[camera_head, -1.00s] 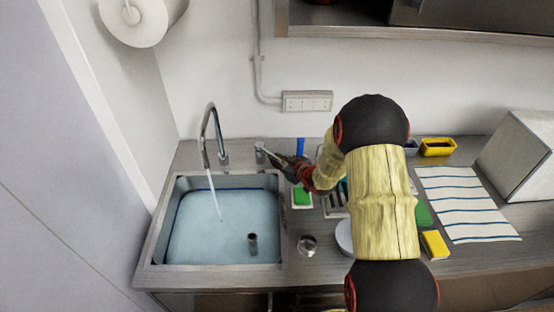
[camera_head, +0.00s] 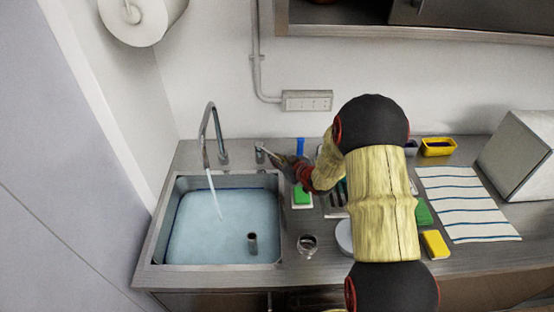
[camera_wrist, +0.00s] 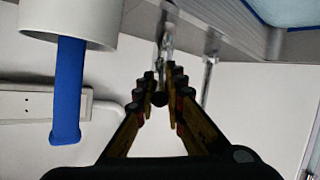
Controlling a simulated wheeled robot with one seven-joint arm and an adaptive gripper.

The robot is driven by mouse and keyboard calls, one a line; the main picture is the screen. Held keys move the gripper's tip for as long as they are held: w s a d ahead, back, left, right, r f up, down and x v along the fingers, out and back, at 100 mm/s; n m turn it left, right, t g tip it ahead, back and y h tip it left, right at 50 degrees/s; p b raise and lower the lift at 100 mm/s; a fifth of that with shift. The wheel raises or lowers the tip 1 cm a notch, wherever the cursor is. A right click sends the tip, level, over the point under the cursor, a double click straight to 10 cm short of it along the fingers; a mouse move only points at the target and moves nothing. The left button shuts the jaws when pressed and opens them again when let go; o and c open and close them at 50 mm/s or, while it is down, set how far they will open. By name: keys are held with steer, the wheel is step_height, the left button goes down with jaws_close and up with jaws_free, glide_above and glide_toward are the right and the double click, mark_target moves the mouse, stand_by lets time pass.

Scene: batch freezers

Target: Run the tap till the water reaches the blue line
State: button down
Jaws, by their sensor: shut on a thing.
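The curved tap (camera_head: 208,130) stands behind the sink (camera_head: 160,266), and a stream of water (camera_head: 215,196) runs from its spout. Water (camera_head: 195,235) spreads over the basin, with its surface below the rim. A dark blue line shows along the basin wall near the water's edge; the exact gap between them is too small to tell. The tap's lever post (camera_head: 260,152) stands right of the spout. My gripper (camera_head: 270,154) is at the lever, its fingers closed together on it; the wrist view shows the fingers (camera_wrist: 160,92) around the lever's end.
A standpipe (camera_head: 252,243) rises from the water. Right of the sink are a green sponge (camera_head: 302,197), a steel strainer (camera_head: 307,245), a yellow sponge (camera_head: 435,244) and a striped cloth (camera_head: 465,205). A blue handle (camera_head: 300,147) stands close behind my gripper.

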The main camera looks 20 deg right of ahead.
steer(key=a+m+g+h+b, duration=0.1)
steer(key=a+m+h+b, duration=0.3)
steer(key=a+m+h, duration=0.2)
steer(key=shift+w+a+m+h, duration=0.35)
steer(key=shift+a+h, duration=0.25)
steer(key=shift+h, duration=0.3)
stand_by(0.4)
steer(key=c, duration=2)
jaws_free()
steer(key=shift+w+a, duration=0.1)
steer(key=shift+o, duration=0.8)
